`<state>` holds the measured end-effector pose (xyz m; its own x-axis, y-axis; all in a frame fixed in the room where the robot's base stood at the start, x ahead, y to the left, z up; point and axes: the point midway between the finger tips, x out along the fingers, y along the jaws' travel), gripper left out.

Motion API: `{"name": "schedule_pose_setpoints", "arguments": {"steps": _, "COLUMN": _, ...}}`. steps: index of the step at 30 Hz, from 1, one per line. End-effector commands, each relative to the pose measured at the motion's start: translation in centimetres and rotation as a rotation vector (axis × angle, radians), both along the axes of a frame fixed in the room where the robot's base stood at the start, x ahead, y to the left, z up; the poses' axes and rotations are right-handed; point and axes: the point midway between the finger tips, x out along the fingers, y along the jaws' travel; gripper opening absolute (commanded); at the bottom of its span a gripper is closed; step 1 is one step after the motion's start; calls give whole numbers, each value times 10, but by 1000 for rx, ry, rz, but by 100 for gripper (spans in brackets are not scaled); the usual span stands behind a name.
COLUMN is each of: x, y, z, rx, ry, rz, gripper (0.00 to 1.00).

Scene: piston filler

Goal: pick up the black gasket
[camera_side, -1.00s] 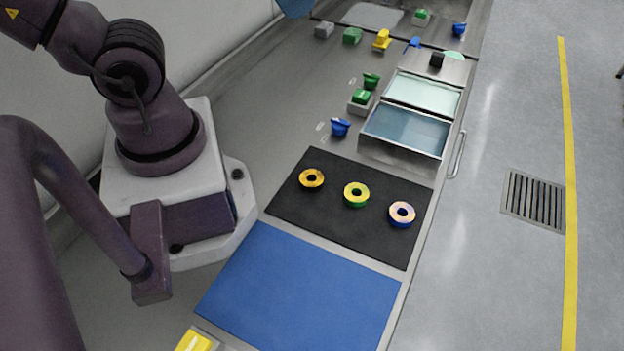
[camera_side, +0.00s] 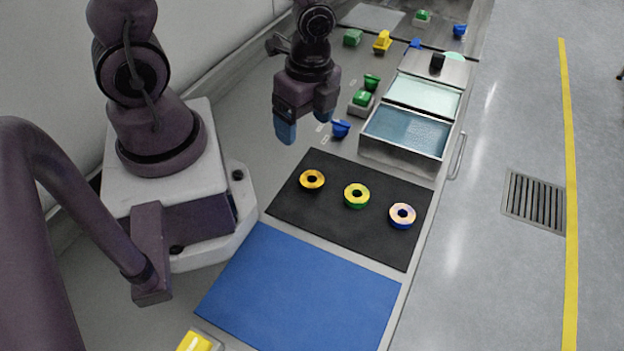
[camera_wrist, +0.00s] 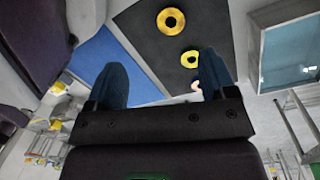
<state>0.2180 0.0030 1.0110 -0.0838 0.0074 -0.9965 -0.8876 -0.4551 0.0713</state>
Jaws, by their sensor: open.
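No plainly black gasket shows; three ring-shaped parts lie in a row on a black mat (camera_side: 300,222). The left ring (camera_side: 312,171) is orange-yellow, the middle ring (camera_side: 347,200) is yellow and green, and the right ring (camera_side: 402,223) is pale with a blue-purple side. Each has a dark centre. My gripper (camera_side: 305,118) is open and empty, pointing down above the bench, behind and left of the mat. In the wrist view, the open blue fingers (camera_wrist: 162,85) frame the mat, with a yellow ring (camera_wrist: 160,20) farther off and the other two near the right finger.
A blue mat (camera_side: 300,295) lies in front of the black one. A metal basin (camera_side: 408,130) stands behind it at the right, beside a blue part (camera_side: 341,128) and a green push-button (camera_side: 361,98). A yellow part (camera_side: 195,341) is at the bottom edge.

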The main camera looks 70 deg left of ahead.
Motion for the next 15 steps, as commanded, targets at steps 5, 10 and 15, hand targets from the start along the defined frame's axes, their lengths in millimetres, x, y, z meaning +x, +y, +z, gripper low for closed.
{"name": "schedule_pose_setpoints", "arguments": {"steps": 5, "x": 11, "y": -3, "z": -3, "rx": -19, "ry": -68, "rz": -268, "gripper": 77}}
{"name": "schedule_pose_setpoints", "arguments": {"steps": 10, "x": 14, "y": -4, "z": -8, "rx": -23, "ry": -81, "rz": -348, "gripper": 77}}
{"name": "schedule_pose_setpoints", "arguments": {"steps": 15, "x": 12, "y": -4, "z": -33, "rx": -23, "ry": -74, "rz": -350, "gripper": 77}}
